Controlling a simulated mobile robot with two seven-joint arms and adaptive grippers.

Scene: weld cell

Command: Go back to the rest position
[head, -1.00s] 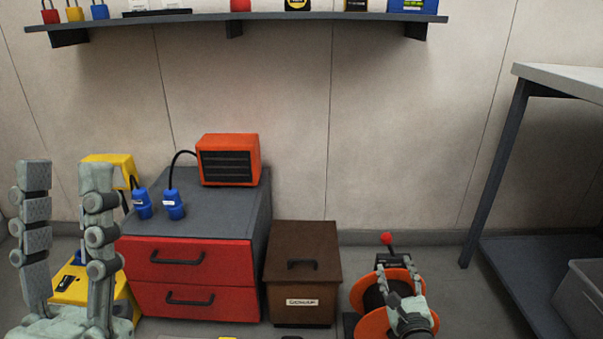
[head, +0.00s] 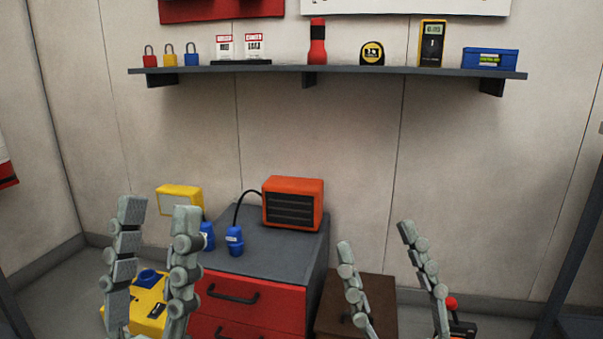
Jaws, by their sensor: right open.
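My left gripper (head: 150,225) stands upright at the lower left of the head view, its two fingers apart with nothing between the tips. It is in front of the yellow case and the left side of the red drawer cabinet. My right gripper (head: 374,238) points up at the lower middle right, its fingers spread and empty. It is in front of the brown box (head: 376,290) and partly covers it. The palms of both grippers are at or below the picture's bottom edge.
A red drawer cabinet (head: 262,305) carries an orange heater (head: 292,204) and blue plugs (head: 234,240). A yellow lamp (head: 180,198) and yellow case (head: 150,312) are at left. A wall shelf (head: 270,70) holds padlocks, a torch, a tape measure, a meter and a blue box.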

